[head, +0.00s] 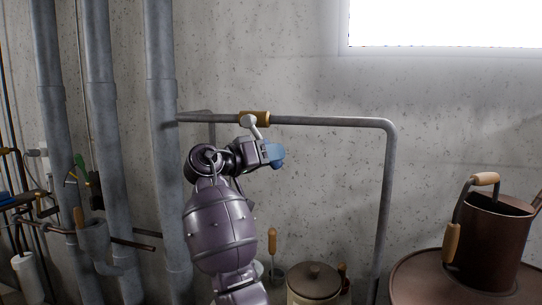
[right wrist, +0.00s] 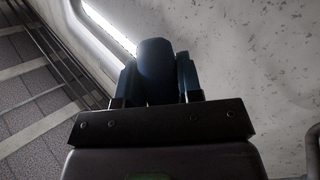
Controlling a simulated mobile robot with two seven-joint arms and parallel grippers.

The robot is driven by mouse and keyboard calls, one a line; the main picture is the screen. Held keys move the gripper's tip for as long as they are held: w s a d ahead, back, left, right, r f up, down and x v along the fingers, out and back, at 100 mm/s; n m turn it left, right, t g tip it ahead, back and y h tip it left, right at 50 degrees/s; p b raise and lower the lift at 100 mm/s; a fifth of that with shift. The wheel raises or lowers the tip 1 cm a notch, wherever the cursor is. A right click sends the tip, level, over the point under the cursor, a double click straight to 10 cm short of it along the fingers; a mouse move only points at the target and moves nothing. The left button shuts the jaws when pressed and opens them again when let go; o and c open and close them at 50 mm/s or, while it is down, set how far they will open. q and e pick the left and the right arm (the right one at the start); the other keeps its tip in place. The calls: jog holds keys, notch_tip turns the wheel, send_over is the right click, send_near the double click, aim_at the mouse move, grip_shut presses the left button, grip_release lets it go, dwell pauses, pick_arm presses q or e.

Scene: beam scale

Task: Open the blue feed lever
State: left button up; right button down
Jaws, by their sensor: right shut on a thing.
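The blue feed lever (head: 278,163) hangs down and to the right from a brass valve body (head: 262,117) on the horizontal grey pipe, with a pale stem (head: 248,123) at the valve. My right gripper (head: 271,152) is at the lever's blue handle, below the pipe, and is shut on it. In the right wrist view the blue handle (right wrist: 157,68) stands between the two fingers of the gripper (right wrist: 157,82). The fingers hide part of the handle in the head view. My left gripper is in neither view.
The grey pipe (head: 330,122) runs right, then bends down the concrete wall. Thick vertical pipes (head: 160,60) stand at the left. A brown can (head: 490,240) stands on a drum (head: 415,278) at the right. A lidded pot (head: 313,285) is below.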

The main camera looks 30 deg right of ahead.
jog(key=shift+s+d+r+n+h+p, duration=0.45)
jog(key=shift+s+r+n+h, duration=0.1)
jog(key=shift+r+n+h, duration=0.2)
jog(key=shift+s+d+r+n+t+h, duration=0.25)
jog(key=shift+r+n+h, duration=0.2)
jog(key=shift+n, duration=0.2)
jog(key=shift+s+d+r+n+t+h, duration=0.15)
jog(key=shift+s+r+n+h, duration=0.2)
jog(key=shift+n, duration=0.25)
jog(key=n, duration=0.1)
jog(key=r+n+t+h+p, duration=0.1)
jog(key=r+n+t, duration=0.1)
jog(key=shift+s+d+r+n+h, duration=0.15)
jog(key=shift+s+d+n+h, duration=0.15)
jog(key=shift+d+n+h, duration=0.1)
jog(key=shift+r+n+t+h+p, duration=0.3)
jog(key=shift+r+n+t, duration=0.15)
jog(key=shift+n+t, duration=0.35)
jog(key=shift+r+n+t+h+p, duration=0.2)
jog(key=shift+r+n+t, duration=0.3)
jog(key=shift+n, duration=0.5)
jog(key=c, duration=0.8)
grip_release()
